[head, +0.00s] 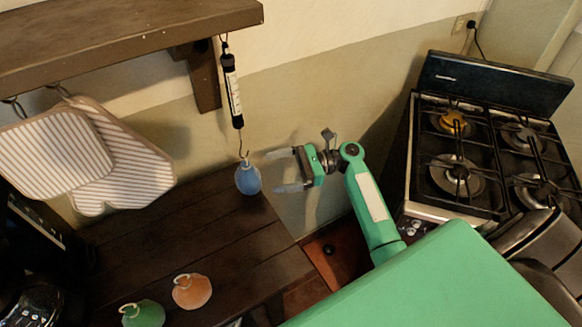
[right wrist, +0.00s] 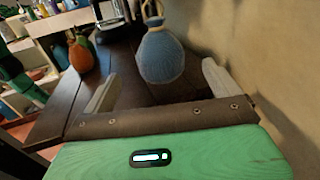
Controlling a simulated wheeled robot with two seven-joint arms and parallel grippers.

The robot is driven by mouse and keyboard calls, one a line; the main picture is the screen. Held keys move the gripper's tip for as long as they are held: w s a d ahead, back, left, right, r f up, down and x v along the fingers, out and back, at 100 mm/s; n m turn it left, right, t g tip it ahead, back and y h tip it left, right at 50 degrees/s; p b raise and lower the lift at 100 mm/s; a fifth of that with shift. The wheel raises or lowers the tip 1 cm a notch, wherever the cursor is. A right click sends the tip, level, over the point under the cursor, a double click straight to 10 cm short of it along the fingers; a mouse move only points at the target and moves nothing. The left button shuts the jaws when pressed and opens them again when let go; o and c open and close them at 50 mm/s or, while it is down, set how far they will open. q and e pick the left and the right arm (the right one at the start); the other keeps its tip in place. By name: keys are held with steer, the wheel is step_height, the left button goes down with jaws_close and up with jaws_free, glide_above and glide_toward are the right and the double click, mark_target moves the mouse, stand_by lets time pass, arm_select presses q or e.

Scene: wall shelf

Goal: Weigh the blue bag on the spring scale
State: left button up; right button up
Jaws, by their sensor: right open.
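The blue bag (head: 248,179) hangs at the lower end of the spring scale (head: 233,92), its loop at the scale's hook (head: 243,148). The scale hangs upright from the shelf's underside. In the head view the bag appears just above the dark wooden counter; whether it touches is hard to tell. My right gripper (head: 277,171) is open and empty, to the right of the bag, its fingers pointing at it. In the right wrist view the bag (right wrist: 161,57) shows ahead between the two spread fingertips, apart from them. My left gripper is not seen.
An orange bag (head: 192,291) and a green bag (head: 143,314) stand on the counter (head: 215,235) at the front. Striped mitts (head: 125,165) hang left under the wall shelf (head: 130,35). A stove (head: 455,165) stands at the right. The wall is close behind the scale.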

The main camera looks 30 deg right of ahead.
mark_target(237, 172)
steer(key=p+x, duration=0.2)
steer(key=x, duration=0.8)
steer(key=shift+a, duration=0.25)
steer(key=c, duration=1.4)
steer(key=shift+d+r+p, duration=0.15)
steer(key=shift+r+p, duration=0.45)
steer(key=shift+p, duration=0.25)
steer(key=shift+r+p, duration=0.5)
steer(key=shift+p, duration=0.25)
